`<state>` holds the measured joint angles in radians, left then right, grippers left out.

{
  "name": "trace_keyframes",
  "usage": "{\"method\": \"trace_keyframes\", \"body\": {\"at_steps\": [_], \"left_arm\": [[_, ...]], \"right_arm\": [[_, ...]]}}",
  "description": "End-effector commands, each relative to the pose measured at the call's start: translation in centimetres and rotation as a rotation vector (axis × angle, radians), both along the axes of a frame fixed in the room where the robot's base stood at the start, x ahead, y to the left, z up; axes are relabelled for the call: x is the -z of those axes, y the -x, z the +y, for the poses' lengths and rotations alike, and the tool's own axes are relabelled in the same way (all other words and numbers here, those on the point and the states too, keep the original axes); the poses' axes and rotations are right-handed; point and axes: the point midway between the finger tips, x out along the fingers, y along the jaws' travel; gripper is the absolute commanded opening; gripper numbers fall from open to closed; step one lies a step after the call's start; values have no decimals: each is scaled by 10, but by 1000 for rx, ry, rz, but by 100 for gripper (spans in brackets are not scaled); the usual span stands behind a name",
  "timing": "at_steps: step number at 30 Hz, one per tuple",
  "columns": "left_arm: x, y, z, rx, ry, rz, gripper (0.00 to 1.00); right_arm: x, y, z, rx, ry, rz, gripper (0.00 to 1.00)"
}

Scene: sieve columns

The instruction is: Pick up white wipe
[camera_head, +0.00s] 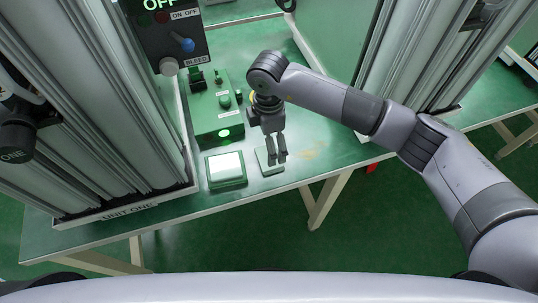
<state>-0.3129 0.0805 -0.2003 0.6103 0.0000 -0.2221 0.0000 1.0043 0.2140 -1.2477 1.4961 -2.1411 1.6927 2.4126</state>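A white square (225,166), which looks like the white wipe, lies flat in a shallow green tray (226,185) near the front edge of the green bench. My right gripper (277,160) comes in from the right and points down just to the right of that tray. Its fingertips are over a small pale green plate (270,168); I cannot tell whether they touch it. The two fingers look close together with a narrow gap, and how far they are open is unclear. I see nothing white between them. My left gripper is out of view.
A green control box (214,108) with knobs and a lit button stands behind the tray. A dark panel (172,38) marked OFF hangs above it. The tall column unit (95,100) marked UNIT ONE fills the left. The bench (325,145) is clear right of my gripper.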

Motion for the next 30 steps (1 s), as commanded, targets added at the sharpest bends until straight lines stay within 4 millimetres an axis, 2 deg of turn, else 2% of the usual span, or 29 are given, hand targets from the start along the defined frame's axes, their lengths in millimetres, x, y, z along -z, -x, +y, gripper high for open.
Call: {"method": "trace_keyframes", "body": {"at_steps": [3, 7, 11, 16, 24, 30], "left_arm": [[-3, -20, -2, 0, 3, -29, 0], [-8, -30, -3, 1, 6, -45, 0], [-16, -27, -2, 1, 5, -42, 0], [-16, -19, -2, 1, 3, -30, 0], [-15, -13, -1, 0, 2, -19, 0], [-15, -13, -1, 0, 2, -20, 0]], "right_arm": [[8, 1, 0, -1, 0, 2, 94], [17, 3, 0, 0, 0, 2, 94], [36, 7, -1, 0, 0, 4, 94], [57, 7, 0, -1, -1, 3, 94], [61, 7, 0, -1, -2, 1, 94], [61, 7, 0, -1, -2, 1, 82]]}}
